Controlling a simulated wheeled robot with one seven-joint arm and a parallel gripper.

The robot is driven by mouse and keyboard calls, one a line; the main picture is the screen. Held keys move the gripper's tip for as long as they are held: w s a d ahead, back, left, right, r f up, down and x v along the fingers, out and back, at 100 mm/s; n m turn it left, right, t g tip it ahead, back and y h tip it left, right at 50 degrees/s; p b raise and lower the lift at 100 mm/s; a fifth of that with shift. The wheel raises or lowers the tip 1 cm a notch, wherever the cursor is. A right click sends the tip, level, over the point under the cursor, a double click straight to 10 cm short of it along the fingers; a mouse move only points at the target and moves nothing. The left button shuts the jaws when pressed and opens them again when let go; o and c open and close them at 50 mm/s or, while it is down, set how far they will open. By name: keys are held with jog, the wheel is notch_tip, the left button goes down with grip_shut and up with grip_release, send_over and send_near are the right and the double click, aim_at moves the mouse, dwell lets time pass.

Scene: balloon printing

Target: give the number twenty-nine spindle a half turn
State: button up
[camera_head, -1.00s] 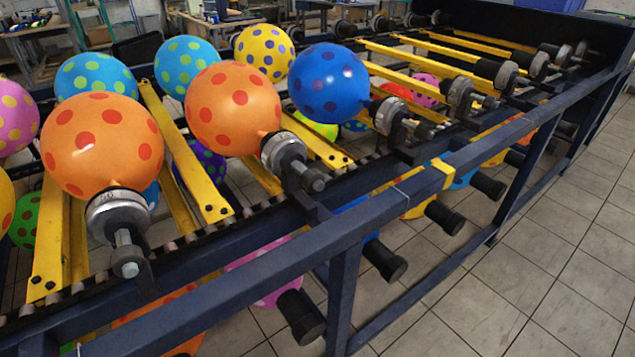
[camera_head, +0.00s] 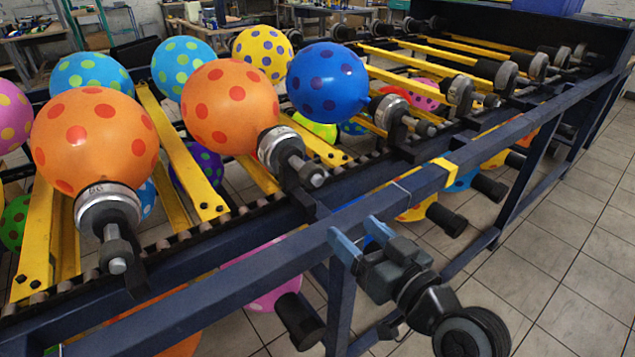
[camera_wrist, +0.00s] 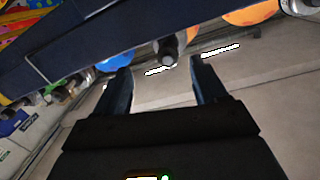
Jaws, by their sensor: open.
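Several spindles with grey metal collars line the near side of the machine. The front-left spindle (camera_head: 110,220) carries an orange balloon with red dots (camera_head: 95,138); its collar has a small marking I cannot read surely. The middle spindle (camera_head: 289,158) carries another orange dotted balloon (camera_head: 230,105). The spindle to its right (camera_head: 396,112) carries a blue dotted balloon (camera_head: 328,82). I cannot tell which is number twenty-nine. My gripper (camera_head: 357,236) is open and empty, in front of the blue frame rail, apart from all spindles. In the wrist view its fingers (camera_wrist: 160,70) stand apart.
A dark blue rail (camera_head: 270,262) runs along the machine's near side, between my gripper and the upper spindles. Black spindle ends (camera_head: 446,220) stick out below it. Yellow bars (camera_head: 180,150) cross the machine. The tiled floor (camera_head: 560,270) at right is clear.

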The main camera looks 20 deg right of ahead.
aim_at(320, 181)
jog(key=shift+n+t+y, duration=0.3)
jog(key=shift+n+y, duration=0.1)
jog(key=shift+y, duration=0.1)
jog(key=w+r, duration=0.2)
jog(key=w, duration=0.1)
jog(key=w+r, duration=0.1)
jog(key=w, duration=0.1)
jog(key=shift+r, duration=0.2)
jog(key=w, duration=0.3)
jog(key=w+a+p, duration=0.1)
jog(key=w, duration=0.3)
jog(key=shift+w+a, duration=0.2)
jog(key=shift+w, duration=0.05)
jog(key=c, duration=1.1)
